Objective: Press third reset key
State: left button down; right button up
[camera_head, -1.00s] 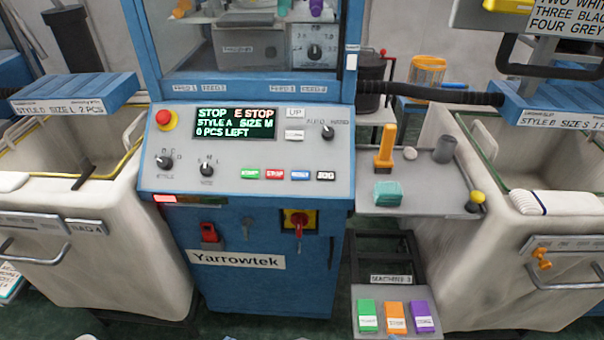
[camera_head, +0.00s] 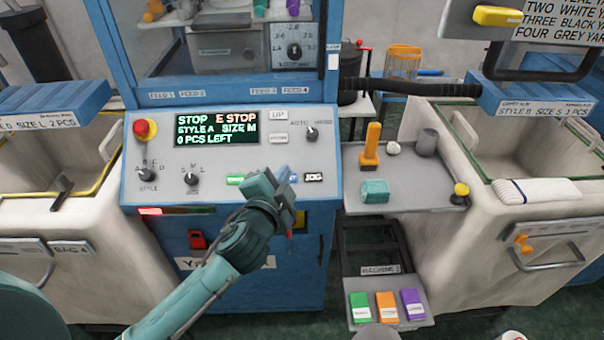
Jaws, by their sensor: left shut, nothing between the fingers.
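The blue machine's sloping grey panel (camera_head: 222,155) carries a row of keys. The green key (camera_head: 235,180) shows at the left and the black JOG key (camera_head: 313,177) at the right. The third key, blue (camera_head: 283,170), shows only in part behind my left gripper (camera_head: 277,183). The red second key is hidden. My left gripper is shut and empty, in front of the key row; I cannot tell whether it touches a key. The display (camera_head: 216,129) reads STOP, E STOP, STYLE A, SIZE M, 0 PCS LEFT. My right gripper is out of view.
A red emergency button (camera_head: 145,130) and knobs sit on the panel's left. A grey side shelf (camera_head: 415,190) holds an orange-handled tool and a teal block. A lower step (camera_head: 388,315) has green, orange and purple blocks. Pale bins stand on both sides.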

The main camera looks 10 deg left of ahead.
pick_arm(q)
jog(key=shift+w+r, duration=0.1)
jog(key=shift+r, duration=0.1)
jog(key=w+f+b, duration=0.1)
jog(key=f+b, duration=0.1)
jog(key=w+a+f+b, duration=0.1)
jog(key=w+f+b, duration=0.3)
jog(key=f, duration=0.1)
jog(key=shift+w+a, duration=0.1)
jog(key=shift+a, duration=0.05)
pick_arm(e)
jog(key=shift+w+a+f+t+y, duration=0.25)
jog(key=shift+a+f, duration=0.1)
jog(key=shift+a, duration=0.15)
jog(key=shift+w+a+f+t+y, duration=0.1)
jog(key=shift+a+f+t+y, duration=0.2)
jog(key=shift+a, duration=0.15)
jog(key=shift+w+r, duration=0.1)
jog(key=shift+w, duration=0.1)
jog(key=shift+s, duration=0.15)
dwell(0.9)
